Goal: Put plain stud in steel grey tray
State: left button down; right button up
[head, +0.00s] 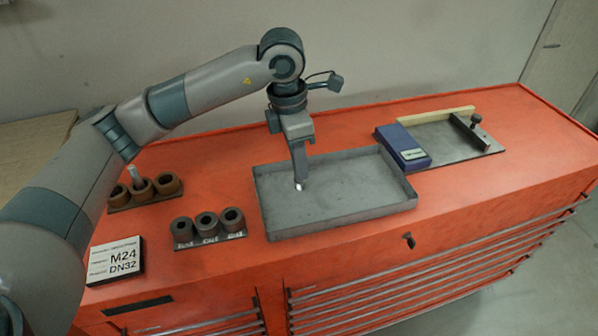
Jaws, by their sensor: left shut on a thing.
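The steel grey tray (350,200) is a shallow open box on the red cabinet top, in the middle of the head view. My left gripper (299,184) points down inside the tray's outline, near its left side. It is shut on a small bright piece, the plain stud (298,187), of which only a shiny tip shows below the fingers. I cannot tell whether the stud touches the tray floor. The rest of the stud is hidden by the fingers. My right gripper is not in view.
Left of the tray stand a rack of dark sockets (208,226) and a rack of brown sockets (154,186), one holding a light pin (135,177). A sign (115,261) reads M24 DN32. A blue box (403,147) and a grey plate fixture (455,140) lie right.

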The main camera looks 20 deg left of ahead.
pick_arm(q)
notch_tip(320, 180, down, 3)
jog(key=shift+f+p, duration=0.15)
jog(key=shift+p, duration=0.7)
jog(key=shift+f, duration=0.15)
jog(key=shift+f+b, duration=0.1)
jog(key=shift+b, duration=0.2)
jog(key=c, duration=1.6)
grip_release()
jog(key=shift+c, duration=0.2)
